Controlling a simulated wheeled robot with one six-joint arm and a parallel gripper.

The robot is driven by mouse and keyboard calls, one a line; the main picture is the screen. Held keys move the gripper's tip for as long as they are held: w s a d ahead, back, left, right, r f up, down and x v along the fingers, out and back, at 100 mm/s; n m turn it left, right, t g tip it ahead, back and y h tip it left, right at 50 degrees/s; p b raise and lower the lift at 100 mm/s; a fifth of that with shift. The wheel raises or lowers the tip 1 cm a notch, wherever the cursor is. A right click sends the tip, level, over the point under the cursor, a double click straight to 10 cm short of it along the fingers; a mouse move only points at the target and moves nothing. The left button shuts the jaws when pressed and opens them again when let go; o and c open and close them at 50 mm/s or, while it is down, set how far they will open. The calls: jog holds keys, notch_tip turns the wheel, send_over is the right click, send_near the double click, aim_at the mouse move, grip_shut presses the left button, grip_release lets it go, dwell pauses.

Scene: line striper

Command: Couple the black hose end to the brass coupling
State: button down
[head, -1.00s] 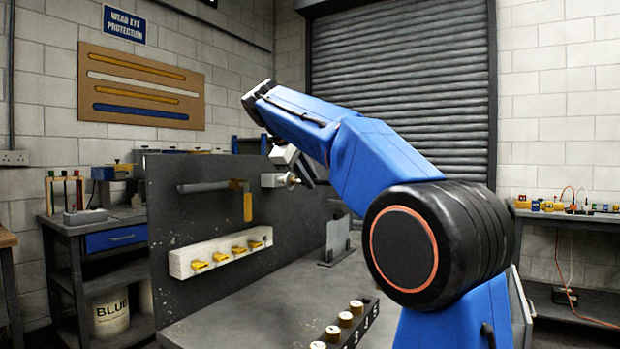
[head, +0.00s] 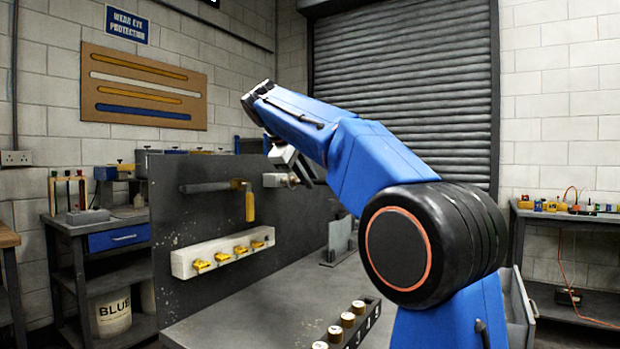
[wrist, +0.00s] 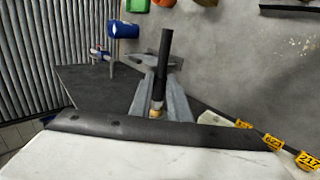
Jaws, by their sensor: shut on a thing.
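My gripper (wrist: 162,75) is shut on the black hose end (wrist: 166,48), a dark rod running away between the grey fingers in the wrist view. A small brass-coloured part (wrist: 156,113) shows at its near end, between the finger bases. In the head view my gripper (head: 305,172) is partly hidden under my blue forearm. I cannot tell whether hose and coupling touch.

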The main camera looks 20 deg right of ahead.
jog(key=shift+w+a, duration=0.15)
jog(key=shift+w, duration=0.1)
jog(key=c, duration=1.3)
grip_release()
jog(key=shift+v, duration=3.5)
jog(key=shift+s, duration=0.1)
